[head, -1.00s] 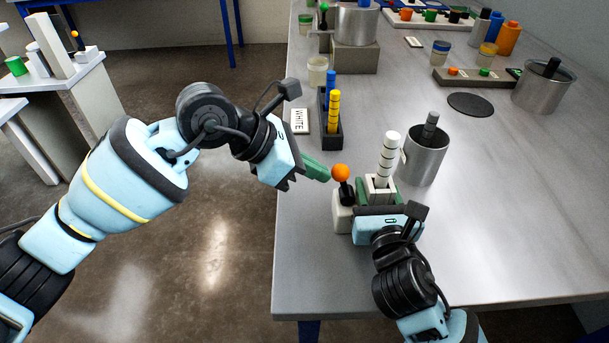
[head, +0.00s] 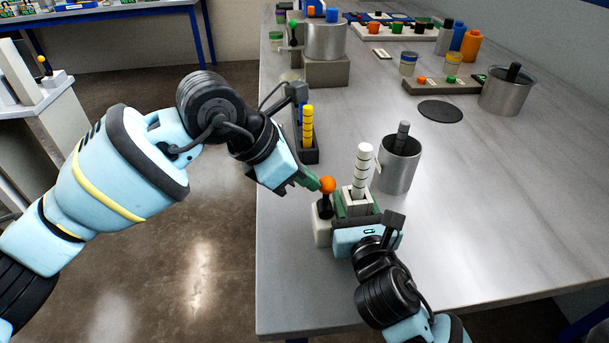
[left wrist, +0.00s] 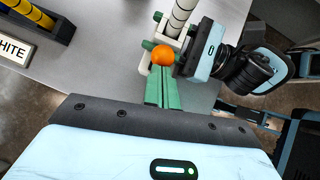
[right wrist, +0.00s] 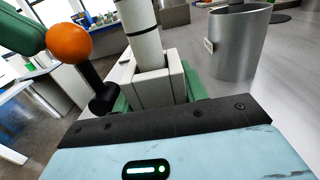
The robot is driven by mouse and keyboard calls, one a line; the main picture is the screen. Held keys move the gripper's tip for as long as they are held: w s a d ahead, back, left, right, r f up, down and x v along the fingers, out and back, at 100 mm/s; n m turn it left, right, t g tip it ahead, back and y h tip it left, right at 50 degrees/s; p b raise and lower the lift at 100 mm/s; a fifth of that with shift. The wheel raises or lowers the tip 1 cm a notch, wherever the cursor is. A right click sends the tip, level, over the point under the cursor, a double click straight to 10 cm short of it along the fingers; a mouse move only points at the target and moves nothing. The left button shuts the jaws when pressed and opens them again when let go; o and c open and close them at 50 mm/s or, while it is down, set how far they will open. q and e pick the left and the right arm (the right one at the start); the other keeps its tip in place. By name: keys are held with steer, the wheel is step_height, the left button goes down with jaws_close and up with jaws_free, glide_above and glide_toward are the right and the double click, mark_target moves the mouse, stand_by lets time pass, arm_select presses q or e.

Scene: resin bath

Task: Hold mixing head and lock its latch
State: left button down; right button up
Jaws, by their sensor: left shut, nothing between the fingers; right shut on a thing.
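The mixing head, a grey-white block with a tall white banded tube (head: 362,168), stands upright near the table's left edge. My right gripper (head: 357,206) is shut on its block, which shows between the green fingers in the right wrist view (right wrist: 158,86). Beside it is the latch, a black lever with an orange ball (head: 327,184) on a white base (head: 322,233). The lever leans slightly toward the tube. My left gripper (head: 312,181) is shut and empty, its green tips at the ball's left side, seemingly touching. The ball also shows in the left wrist view (left wrist: 163,55).
A metal pot (head: 399,170) with a stirrer stands just right of the mixing head. A dark rack (head: 306,152) with yellow and blue tubes stands behind my left gripper. The table's right middle is clear apart from a black disc (head: 440,111).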

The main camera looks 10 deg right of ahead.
arm_select(q)
steer(key=a+f+v, duration=0.1)
steer(key=v, duration=1.2)
steer(key=shift+a, duration=0.25)
arm_select(e)
steer(key=o, duration=1.3)
